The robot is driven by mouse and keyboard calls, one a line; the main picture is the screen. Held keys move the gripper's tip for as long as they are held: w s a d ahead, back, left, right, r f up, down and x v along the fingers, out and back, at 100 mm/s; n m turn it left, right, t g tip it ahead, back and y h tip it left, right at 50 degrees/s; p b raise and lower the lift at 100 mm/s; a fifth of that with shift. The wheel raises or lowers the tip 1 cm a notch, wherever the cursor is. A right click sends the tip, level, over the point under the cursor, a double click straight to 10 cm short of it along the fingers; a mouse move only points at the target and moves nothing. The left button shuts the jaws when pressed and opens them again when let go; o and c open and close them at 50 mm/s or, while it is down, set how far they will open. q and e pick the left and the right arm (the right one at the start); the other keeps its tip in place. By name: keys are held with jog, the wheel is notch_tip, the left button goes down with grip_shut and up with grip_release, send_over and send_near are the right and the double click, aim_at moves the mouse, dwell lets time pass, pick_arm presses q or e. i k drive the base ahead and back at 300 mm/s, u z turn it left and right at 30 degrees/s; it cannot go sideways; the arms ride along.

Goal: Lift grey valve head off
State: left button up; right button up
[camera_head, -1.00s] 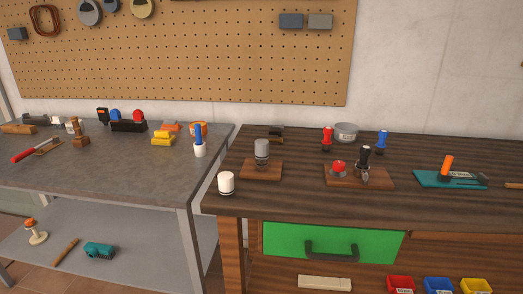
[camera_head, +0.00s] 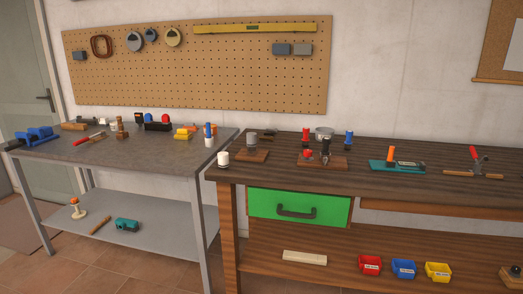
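A grey cylindrical head (camera_head: 251,139), which looks like the grey valve head, stands upright on a small brown wooden board (camera_head: 254,156). The board lies near the left end of the dark wooden workbench (camera_head: 345,190). Whether the head is fixed to a valve body below it cannot be made out at this distance. Neither of my grippers is in view.
A larger board (camera_head: 338,163) with red and black-handled parts lies to the right. A teal tray (camera_head: 383,167) lies further right. The grey metal table (camera_head: 150,156) adjoins on the left. A green drawer (camera_head: 335,207) is shut below the worktop. Floor shows in front.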

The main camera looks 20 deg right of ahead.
aim_at(252, 137)
jog(key=u, duration=0.75)
jog(key=i, duration=1.9)
jog(key=z, duration=0.45)
